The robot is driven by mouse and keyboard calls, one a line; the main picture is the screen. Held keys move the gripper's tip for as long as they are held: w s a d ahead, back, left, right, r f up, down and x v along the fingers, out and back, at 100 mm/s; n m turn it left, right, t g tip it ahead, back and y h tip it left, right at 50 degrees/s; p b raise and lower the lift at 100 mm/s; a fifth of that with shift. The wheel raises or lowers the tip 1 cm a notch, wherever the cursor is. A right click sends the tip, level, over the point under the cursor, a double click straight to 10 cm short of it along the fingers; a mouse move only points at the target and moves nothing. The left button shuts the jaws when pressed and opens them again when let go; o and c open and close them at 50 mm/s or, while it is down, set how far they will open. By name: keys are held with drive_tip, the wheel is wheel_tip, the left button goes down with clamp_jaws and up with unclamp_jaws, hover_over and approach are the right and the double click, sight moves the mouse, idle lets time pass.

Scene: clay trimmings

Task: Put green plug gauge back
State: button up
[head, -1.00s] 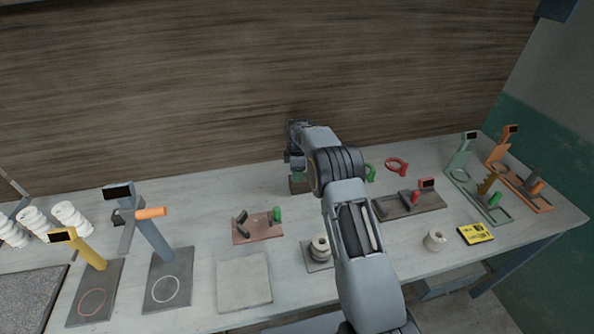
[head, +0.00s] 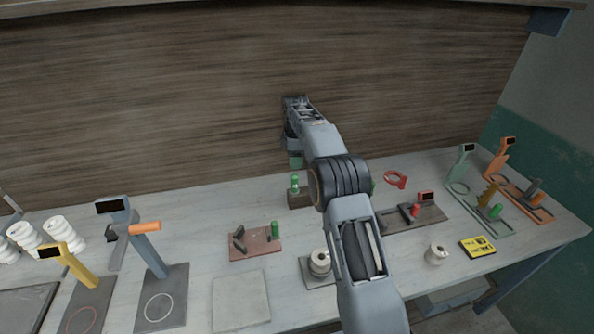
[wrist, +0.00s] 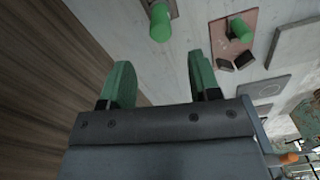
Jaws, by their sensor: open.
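A green plug gauge (head: 295,182) stands upright in a small brown block (head: 299,200) near the back of the bench. It also shows in the wrist view as a green cylinder (wrist: 160,24) at the top, its block partly cut off. My gripper (head: 294,160) is above it and apart from it. In the wrist view my gripper's two green fingers (wrist: 160,78) are spread with nothing between them. A similar green peg (head: 275,230) stands on a pinkish plate (head: 245,252), also in the wrist view (wrist: 240,29).
The wooden wall (head: 150,90) rises close behind my gripper. A red ring gauge (head: 396,180) and a dark fixture (head: 430,215) lie to the right. A white spool (head: 436,253) and a yellow sign (head: 478,246) sit in front. Digital-gauge stands are at both sides.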

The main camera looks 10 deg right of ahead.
drive_tip(key=s+r+m+t, duration=0.2)
drive_tip(key=s+r+m, duration=0.6)
drive_tip(key=s+r, duration=0.6)
drive_tip(key=s+f+m+t, duration=0.1)
drive_tip(key=s+f+m, duration=0.3)
drive_tip(key=s, duration=0.7)
drive_tip(key=s+f+m+t, duration=0.1)
drive_tip(key=s+f+m, duration=0.2)
drive_tip(key=s, duration=0.7)
drive_tip(key=shift+s+a+f+m+t, duration=0.25)
drive_tip(key=shift+s+f+m+t, duration=0.05)
drive_tip(key=shift+s+f+m, duration=0.1)
